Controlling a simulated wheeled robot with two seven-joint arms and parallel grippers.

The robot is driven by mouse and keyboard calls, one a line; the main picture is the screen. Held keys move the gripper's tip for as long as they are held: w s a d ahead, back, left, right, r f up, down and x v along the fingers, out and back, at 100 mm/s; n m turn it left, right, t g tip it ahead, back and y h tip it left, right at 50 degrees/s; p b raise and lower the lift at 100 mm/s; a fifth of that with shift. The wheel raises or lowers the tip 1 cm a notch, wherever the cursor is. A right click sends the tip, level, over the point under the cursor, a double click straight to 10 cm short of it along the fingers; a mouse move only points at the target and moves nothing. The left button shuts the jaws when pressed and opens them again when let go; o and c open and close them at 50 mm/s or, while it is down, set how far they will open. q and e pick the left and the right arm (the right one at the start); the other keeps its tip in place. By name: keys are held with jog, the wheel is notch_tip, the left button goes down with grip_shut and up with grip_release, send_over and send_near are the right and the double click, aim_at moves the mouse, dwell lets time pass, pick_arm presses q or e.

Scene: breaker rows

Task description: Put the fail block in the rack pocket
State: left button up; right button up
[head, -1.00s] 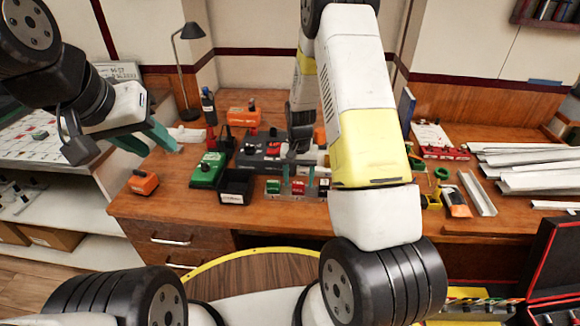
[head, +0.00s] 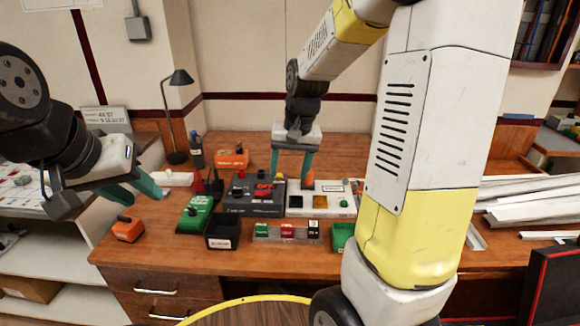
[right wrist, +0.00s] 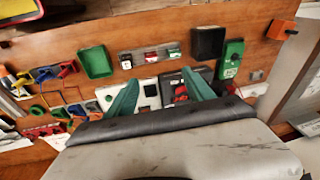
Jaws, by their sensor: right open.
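A clear grey rack (head: 275,239) stands near the table's front edge, with a green block (head: 262,230), a red block (head: 287,230) and a black-and-white block (head: 313,228) in it. The rack also shows in the right wrist view (right wrist: 138,59). The labels are too small to read, so I cannot tell which is the fail block. My right gripper (head: 291,180) is open and empty behind the rack, above the dark unit (head: 238,200) and white unit (head: 332,207). Its fingers show in the right wrist view (right wrist: 160,78). My left gripper (head: 140,190) is open at the left.
A black bin (head: 222,231) and a green device (head: 195,213) stand left of the rack. A green tray (head: 342,236) is to its right. An orange box (head: 127,229) sits at the table's left. A lamp (head: 177,110) stands at the back. My right arm hides much of the right side.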

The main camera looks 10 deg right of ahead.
jog(key=s+r+n+t, duration=0.1)
jog(key=s+r+t, duration=0.1)
jog(key=s+r, duration=0.3)
jog(key=s+a+r+n+t+y, duration=0.1)
jog(key=s+r, duration=0.4)
jog(key=s, duration=0.7)
jog(key=shift+s+a+r+n+t, duration=0.15)
jog(key=shift+s+r+n+t, duration=0.2)
jog(key=shift+t, duration=0.15)
